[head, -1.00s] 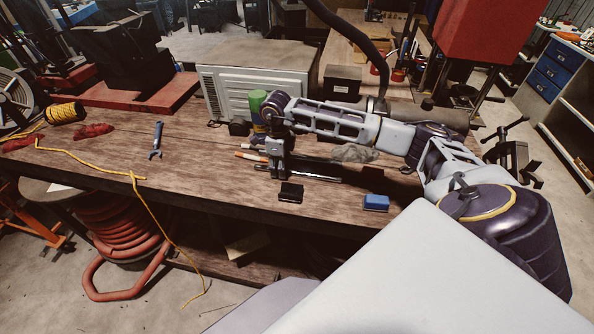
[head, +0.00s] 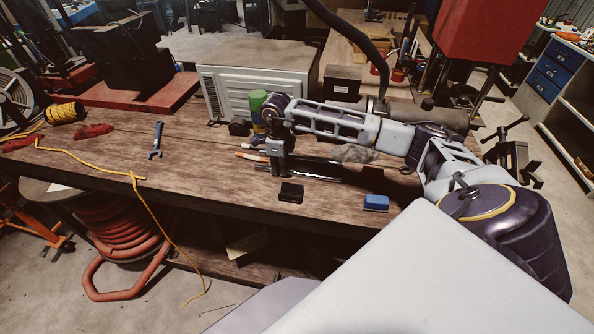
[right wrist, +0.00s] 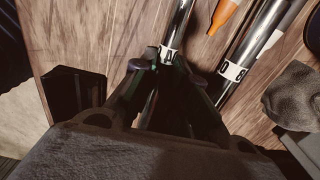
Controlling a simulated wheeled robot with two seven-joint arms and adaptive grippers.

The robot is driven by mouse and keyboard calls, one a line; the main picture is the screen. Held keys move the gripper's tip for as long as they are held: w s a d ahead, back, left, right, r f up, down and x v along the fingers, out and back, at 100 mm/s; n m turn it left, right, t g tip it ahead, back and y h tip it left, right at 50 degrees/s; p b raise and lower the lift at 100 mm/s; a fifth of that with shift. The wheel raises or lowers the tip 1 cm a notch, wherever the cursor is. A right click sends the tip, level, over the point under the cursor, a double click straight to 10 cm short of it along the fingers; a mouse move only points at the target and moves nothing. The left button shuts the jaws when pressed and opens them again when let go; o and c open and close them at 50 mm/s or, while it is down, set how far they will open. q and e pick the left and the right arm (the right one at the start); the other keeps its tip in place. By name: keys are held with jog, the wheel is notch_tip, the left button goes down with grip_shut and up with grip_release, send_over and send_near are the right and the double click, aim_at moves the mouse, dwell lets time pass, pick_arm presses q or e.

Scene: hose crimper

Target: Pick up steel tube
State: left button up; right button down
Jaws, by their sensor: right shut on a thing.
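Two shiny steel tubes lie close together on the wooden bench. My right gripper (head: 277,172) points down over them in the head view. In the right wrist view its fingertips (right wrist: 170,62) are shut on the steel tube with a white label marked A (right wrist: 178,28). A second steel tube (right wrist: 252,45), with a white label whose marks are hard to read, lies apart to the right. In the head view the arm and fingers hide part of the held tube (head: 322,178). I cannot tell whether it touches the bench. My left gripper is not in view.
A black block (head: 291,193) and a blue block (head: 376,203) lie near the bench's front edge. An orange-tipped marker (right wrist: 224,12) lies between the tubes. A grey cloth (right wrist: 292,95) is at the right.

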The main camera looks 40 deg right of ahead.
jog(key=shift+r, duration=0.15)
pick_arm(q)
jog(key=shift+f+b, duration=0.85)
pick_arm(e)
notch_tip(320, 180, up, 10)
dwell(0.5)
